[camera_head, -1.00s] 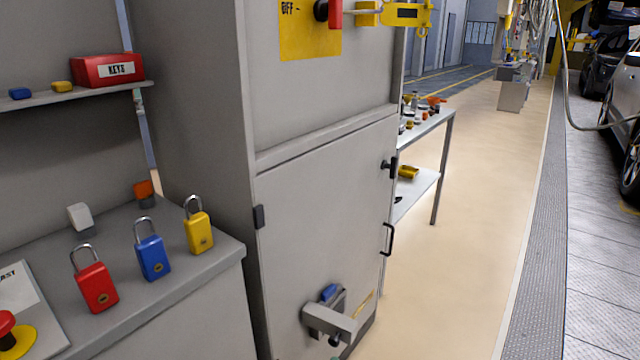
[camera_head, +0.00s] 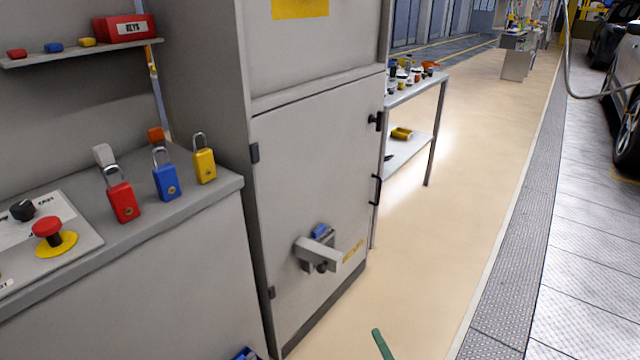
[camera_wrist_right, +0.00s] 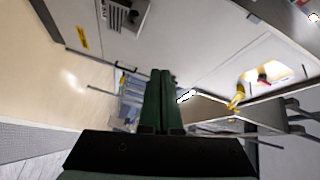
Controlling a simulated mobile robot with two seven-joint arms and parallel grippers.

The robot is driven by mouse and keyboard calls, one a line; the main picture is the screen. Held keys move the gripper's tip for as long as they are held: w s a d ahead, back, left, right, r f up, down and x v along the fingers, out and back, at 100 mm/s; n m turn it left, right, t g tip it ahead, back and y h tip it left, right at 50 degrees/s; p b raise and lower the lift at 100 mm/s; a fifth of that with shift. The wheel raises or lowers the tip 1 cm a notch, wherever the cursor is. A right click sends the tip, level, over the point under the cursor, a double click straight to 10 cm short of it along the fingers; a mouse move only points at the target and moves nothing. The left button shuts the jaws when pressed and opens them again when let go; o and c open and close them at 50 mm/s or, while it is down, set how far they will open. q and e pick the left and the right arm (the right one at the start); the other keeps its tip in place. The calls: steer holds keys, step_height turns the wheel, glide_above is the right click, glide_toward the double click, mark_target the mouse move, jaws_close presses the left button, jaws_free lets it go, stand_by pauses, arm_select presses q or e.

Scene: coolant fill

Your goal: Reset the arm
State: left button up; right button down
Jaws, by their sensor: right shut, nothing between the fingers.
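My right gripper (camera_head: 382,345) shows only as a green fingertip at the bottom edge of the head view, over the beige floor and apart from the cabinet. In the right wrist view my right gripper (camera_wrist_right: 162,73) shows two dark green fingers pressed together, with nothing between them. The grey cabinet (camera_head: 310,170) stands beyond it in the head view, and its panels also fill much of the wrist view. My left gripper is not in view.
Red (camera_head: 122,202), blue (camera_head: 166,182) and yellow (camera_head: 204,166) padlocks stand on the grey bench, behind a red push button (camera_head: 47,229). A bracket (camera_head: 318,254) juts from the cabinet door. A metal table (camera_head: 440,82) stands behind.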

steer(key=d+f+n+g, duration=0.1)
steer(key=d+n, duration=0.2)
steer(key=d, duration=1)
steer(key=s+a+f+n+g+h, duration=0.1)
steer(key=s+f+n+g+h, duration=0.2)
steer(key=s+n, duration=0.65)
steer(key=s+a+f+n+g, duration=0.15)
steer(key=s+n+g, duration=0.4)
steer(key=s, duration=0.75)
steer(key=w+a+m+t, duration=0.15)
steer(key=a+m, duration=0.25)
steer(key=a, duration=0.5)
arm_select(q)
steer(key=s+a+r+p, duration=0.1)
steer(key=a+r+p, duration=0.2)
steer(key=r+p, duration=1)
steer(key=p, duration=0.4)
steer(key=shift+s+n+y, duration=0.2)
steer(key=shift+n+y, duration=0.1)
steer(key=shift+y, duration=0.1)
arm_select(e)
step_height(320, 180, up, 13)
steer(key=d, duration=0.2)
steer(key=shift+s+d+r+m, duration=0.15)
steer(key=shift+s+d+m, duration=0.15)
steer(key=shift+s+m, duration=0.15)
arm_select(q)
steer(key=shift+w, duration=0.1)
arm_select(e)
steer(key=shift+w, duration=0.1)
